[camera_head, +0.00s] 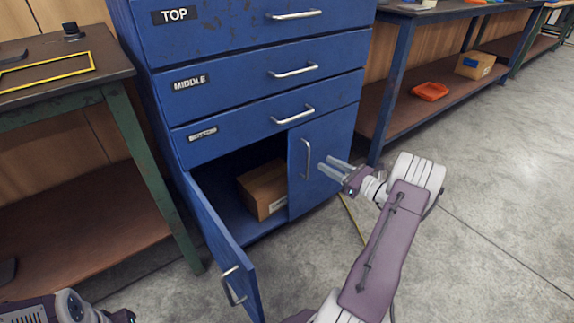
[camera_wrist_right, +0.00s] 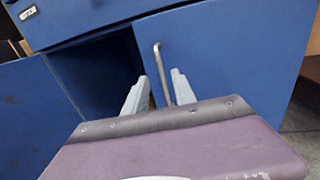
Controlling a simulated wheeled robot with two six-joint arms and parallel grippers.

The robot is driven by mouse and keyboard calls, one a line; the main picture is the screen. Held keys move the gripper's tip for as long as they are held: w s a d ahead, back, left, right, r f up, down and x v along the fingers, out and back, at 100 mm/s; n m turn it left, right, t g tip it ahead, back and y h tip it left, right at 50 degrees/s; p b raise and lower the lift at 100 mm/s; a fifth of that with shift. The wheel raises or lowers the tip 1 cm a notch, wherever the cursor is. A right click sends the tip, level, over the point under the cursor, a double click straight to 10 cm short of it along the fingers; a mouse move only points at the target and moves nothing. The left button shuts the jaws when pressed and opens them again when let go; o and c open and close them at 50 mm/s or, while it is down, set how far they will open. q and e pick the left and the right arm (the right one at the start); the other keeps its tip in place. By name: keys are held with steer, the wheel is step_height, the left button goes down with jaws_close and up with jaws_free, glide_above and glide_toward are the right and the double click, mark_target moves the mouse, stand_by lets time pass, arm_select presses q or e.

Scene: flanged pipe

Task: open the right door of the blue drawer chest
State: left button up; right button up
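The blue drawer chest (camera_head: 240,50) has its right door (camera_head: 333,140) shut, with a vertical metal handle (camera_head: 306,160) near that door's left edge. The handle also shows in the right wrist view (camera_wrist_right: 161,72). My right gripper (camera_head: 324,166) is just right of the handle, fingers open and pointing at the door. In the right wrist view the handle's lower end lies between the two fingertips (camera_wrist_right: 158,80); whether either finger touches it I cannot tell. The chest's left door (camera_head: 220,240) stands open. My left arm shows only at the bottom left corner, its fingers out of frame.
A cardboard box (camera_head: 263,189) sits inside the open compartment. The drawers above are shut. A workbench (camera_head: 60,75) stands on the left, and shelving with an orange tray (camera_head: 430,91) on the right. The concrete floor (camera_head: 490,190) at the right is clear.

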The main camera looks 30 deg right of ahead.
steer(key=b+x, duration=0.6)
steer(key=x, duration=0.3)
steer(key=shift+r, duration=0.15)
jaws_close()
stand_by(1.1)
